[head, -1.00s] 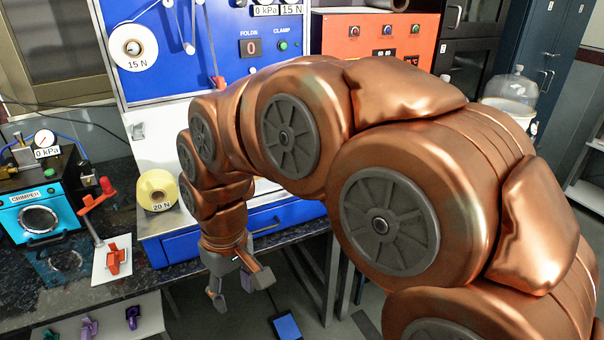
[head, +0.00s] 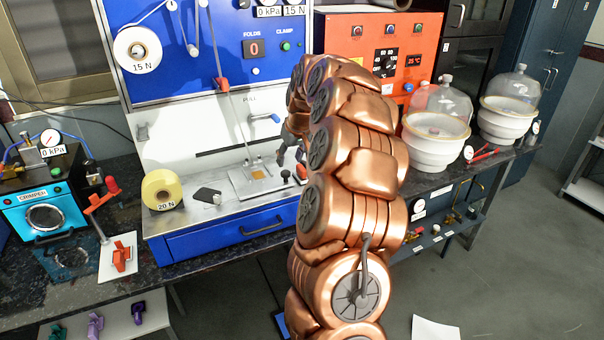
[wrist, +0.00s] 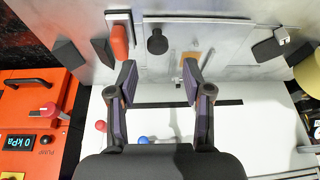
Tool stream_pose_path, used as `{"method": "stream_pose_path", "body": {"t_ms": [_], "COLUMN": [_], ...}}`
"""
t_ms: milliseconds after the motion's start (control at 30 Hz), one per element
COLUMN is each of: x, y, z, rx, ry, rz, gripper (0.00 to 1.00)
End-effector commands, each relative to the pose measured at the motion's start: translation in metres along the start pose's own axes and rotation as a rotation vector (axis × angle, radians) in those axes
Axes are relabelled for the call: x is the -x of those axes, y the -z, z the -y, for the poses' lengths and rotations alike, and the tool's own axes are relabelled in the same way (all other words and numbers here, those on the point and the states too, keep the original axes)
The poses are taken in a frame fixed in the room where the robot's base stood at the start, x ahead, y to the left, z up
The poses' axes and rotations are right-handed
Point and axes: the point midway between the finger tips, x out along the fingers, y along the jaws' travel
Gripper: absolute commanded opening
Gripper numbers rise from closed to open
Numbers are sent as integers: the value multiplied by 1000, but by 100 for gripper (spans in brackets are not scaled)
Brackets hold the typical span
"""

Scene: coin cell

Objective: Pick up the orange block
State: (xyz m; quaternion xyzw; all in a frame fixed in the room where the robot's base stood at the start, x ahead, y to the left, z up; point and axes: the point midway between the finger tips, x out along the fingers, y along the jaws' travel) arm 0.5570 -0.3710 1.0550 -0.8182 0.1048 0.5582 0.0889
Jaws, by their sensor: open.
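My gripper (wrist: 158,76) is open and empty in the wrist view, its two dark fingers spread above the steel work surface. In the head view its fingers (head: 288,150) show beside my copper arm, over the right part of the bench unit. A rounded orange-red block (wrist: 119,41) stands just beyond the left fingertip in the wrist view; in the head view it is partly hidden by my arm (head: 302,171). A flat orange-tan square (wrist: 196,58) lies on the metal plate near the right fingertip, and also shows in the head view (head: 258,174). I cannot tell which one is the task's block.
A black knob (wrist: 157,41) stands between the two orange things. The orange oven (head: 380,50) and glass-domed vessels (head: 436,125) are to the right. A yellow tape roll (head: 162,190) and a red-orange clamp (head: 122,257) are to the left.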

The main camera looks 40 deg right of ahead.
Motion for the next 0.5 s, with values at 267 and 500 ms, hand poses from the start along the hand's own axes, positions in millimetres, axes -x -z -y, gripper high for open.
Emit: {"method": "stream_pose_path", "body": {"t_ms": [267, 500], "x": [-12, -32], "y": [7, 7], "z": [-54, -56], "rx": [-46, -47], "ry": [-48, -49], "rz": [-22, -22], "gripper": [50, 50]}}
